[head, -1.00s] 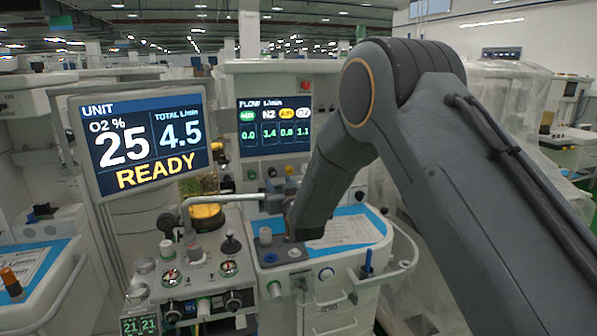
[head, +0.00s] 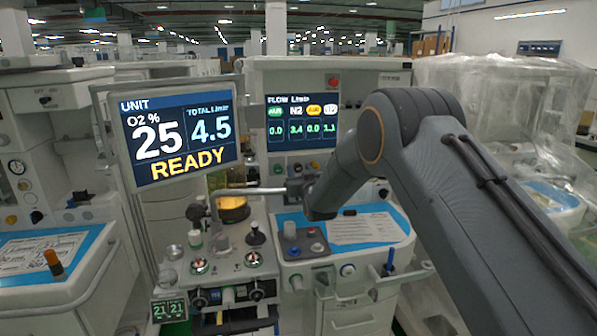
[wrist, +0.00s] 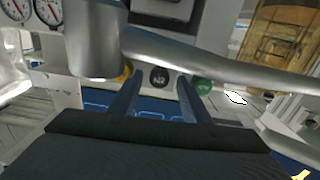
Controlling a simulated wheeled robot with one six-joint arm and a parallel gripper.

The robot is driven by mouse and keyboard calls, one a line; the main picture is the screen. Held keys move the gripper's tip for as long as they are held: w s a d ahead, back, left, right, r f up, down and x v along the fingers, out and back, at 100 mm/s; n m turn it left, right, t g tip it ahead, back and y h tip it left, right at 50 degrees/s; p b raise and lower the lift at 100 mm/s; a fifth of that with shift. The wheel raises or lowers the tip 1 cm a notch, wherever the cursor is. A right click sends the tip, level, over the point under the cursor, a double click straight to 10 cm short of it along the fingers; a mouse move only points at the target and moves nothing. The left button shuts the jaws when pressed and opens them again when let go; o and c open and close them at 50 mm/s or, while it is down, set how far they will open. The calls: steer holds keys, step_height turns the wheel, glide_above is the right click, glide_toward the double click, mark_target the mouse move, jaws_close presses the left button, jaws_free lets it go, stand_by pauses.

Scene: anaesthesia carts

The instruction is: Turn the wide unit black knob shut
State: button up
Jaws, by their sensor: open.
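The black knob (wrist: 159,77), marked N2, shows in the wrist view between a yellow knob (wrist: 125,72) and a green knob (wrist: 203,86). In the head view the black knob (head: 297,168) is small, in the row below the flow display (head: 301,122). That display reads 3.4 for N2. My gripper (wrist: 160,82) is open, its two fingers lined up either side of the black knob in the picture. I cannot tell whether they touch it.
A thick metal pipe (wrist: 215,65) crosses the wrist view close by the knobs. In the head view a large screen (head: 180,135) reading READY stands left of my arm. A blue-topped work surface (head: 385,211) with a paper sheet lies below.

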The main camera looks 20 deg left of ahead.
steer(key=c, duration=1)
steer(key=shift+a, duration=0.25)
steer(key=shift+c, duration=0.2)
steer(key=shift+d, duration=0.2)
steer(key=shift+f+b, duration=0.1)
steer(key=shift+b, duration=0.2)
